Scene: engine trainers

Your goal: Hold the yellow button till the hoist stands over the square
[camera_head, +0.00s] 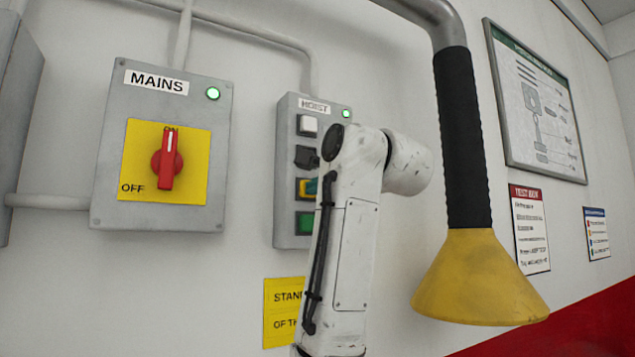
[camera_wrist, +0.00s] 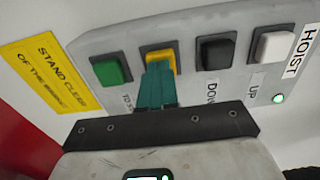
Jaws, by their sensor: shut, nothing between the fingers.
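The yellow button (camera_wrist: 162,56) is on the grey hoist box, between the green button (camera_wrist: 112,69) and the black button (camera_wrist: 215,54). It also shows in the head view (camera_head: 300,184), partly covered. My gripper (camera_wrist: 158,72) is shut and empty. Its teal fingertips overlap the yellow button's face; whether they press it in, I cannot tell. The label under the button is partly hidden by the fingers. In the head view my arm hides most of my gripper. Neither the hoist itself nor the square is in view.
The white button (camera_wrist: 275,48) is at the far end of the row. A lit green lamp is on the hoist box (camera_head: 290,110). The mains box (camera_head: 160,80) with a red switch is at left. A yellow hood (camera_head: 478,280) on a pipe hangs at right, close to my arm.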

